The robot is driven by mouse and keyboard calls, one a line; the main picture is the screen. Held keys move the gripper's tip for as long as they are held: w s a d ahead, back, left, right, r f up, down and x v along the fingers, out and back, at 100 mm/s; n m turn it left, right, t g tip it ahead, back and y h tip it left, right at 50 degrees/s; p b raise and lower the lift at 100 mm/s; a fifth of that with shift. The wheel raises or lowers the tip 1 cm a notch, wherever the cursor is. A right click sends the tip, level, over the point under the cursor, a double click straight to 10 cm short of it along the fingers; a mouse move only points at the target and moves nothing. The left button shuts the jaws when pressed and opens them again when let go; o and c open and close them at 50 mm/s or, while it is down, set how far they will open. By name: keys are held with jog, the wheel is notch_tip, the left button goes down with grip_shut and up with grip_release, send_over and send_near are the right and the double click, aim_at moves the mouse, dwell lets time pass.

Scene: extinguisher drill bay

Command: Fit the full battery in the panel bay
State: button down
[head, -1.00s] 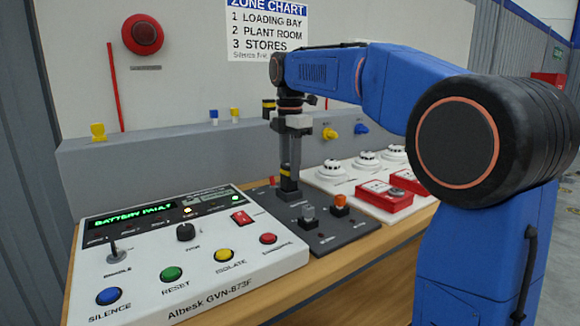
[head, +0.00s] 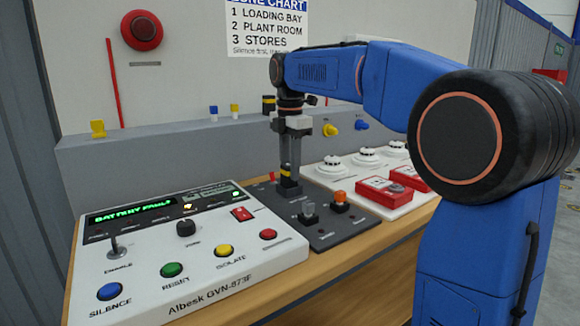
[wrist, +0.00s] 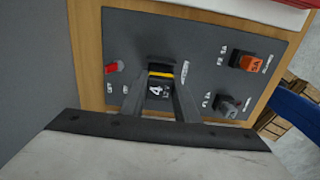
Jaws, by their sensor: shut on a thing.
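My gripper (head: 288,165) is shut on a black battery with a yellow band (head: 286,174), held upright over the dark panel (head: 330,232). The battery's lower end meets the raised black bay (head: 290,188); I cannot tell how deep it sits. In the wrist view the battery (wrist: 160,84) is between the two fingers (wrist: 160,98), with a white "4" on its label. The fingers and battery hide the bay opening there. The green display (head: 130,211) on the white console appears to read BATTERY FAULT.
A red switch (wrist: 114,66), a grey plug (wrist: 229,106) and an orange plug (wrist: 255,63) stand on the panel around the battery. Another black, yellow-banded item (head: 268,104) stands on the back ledge. White detectors (head: 332,168) and red call points (head: 382,192) are to the right.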

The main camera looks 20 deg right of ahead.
jog(key=shift+f, duration=0.7)
dwell(0.6)
jog(key=c, duration=1)
grip_release()
jog(key=shift+r, duration=3.5)
